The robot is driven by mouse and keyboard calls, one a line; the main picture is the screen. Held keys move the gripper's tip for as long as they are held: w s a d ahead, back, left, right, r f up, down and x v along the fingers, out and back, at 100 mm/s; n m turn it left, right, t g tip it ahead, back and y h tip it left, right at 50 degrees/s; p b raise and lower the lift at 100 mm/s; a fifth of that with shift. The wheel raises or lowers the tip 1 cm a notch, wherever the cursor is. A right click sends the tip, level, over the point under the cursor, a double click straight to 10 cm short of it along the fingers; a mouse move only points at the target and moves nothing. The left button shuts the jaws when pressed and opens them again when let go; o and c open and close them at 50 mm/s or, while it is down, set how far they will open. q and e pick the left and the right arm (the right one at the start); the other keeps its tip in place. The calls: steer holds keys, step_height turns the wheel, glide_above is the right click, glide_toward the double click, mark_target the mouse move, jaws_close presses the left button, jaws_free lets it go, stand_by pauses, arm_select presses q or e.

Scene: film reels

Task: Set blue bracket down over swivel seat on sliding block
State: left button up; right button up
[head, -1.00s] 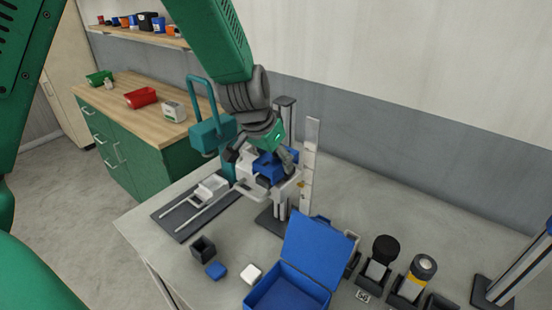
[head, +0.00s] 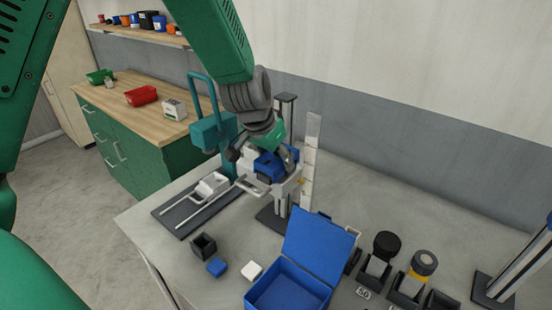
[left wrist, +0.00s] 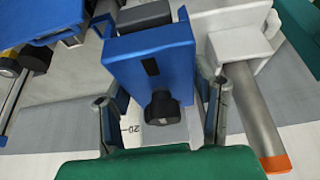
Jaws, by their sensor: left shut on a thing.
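The blue bracket (head: 268,172) is between the fingers of my left gripper (head: 268,158), beside the upright post. In the left wrist view the bracket (left wrist: 150,65) shows a black slot and a dark knob, with the left gripper's fingers (left wrist: 163,108) on either side. A white fitting (head: 268,189) is close under the bracket in the head view. A white sliding block (head: 212,184) sits on twin rails on a dark base at the left. The gripper and bracket hide much of the white fitting; I cannot tell which part is the swivel seat, or whether the bracket touches it.
A grey post (head: 285,110) and white upright scale (head: 310,160) stand close right of the gripper. A teal handled stand (head: 212,130) is close left. An open blue box (head: 318,245), black cup (head: 203,245) and small blocks are in front. The right tabletop has free room.

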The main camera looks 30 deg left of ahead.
arm_select(q)
steer(key=shift+s+d+f, duration=0.15)
steer(key=shift+s+f, duration=0.25)
steer(key=shift+f, duration=0.15)
arm_select(e)
steer(key=shift+f, duration=0.15)
arm_select(q)
steer(key=shift+c, duration=0.5)
steer(key=o, duration=1.5)
steer(key=shift+f, duration=0.1)
steer(key=shift+o, duration=0.8)
steer(key=shift+w, duration=0.45)
arm_select(e)
steer(key=shift+w+f, duration=0.1)
steer(key=shift+w, duration=0.2)
arm_select(q)
steer(key=shift+s+r, duration=0.1)
steer(key=shift+r, duration=0.1)
arm_select(e)
steer(key=shift+s, duration=0.1)
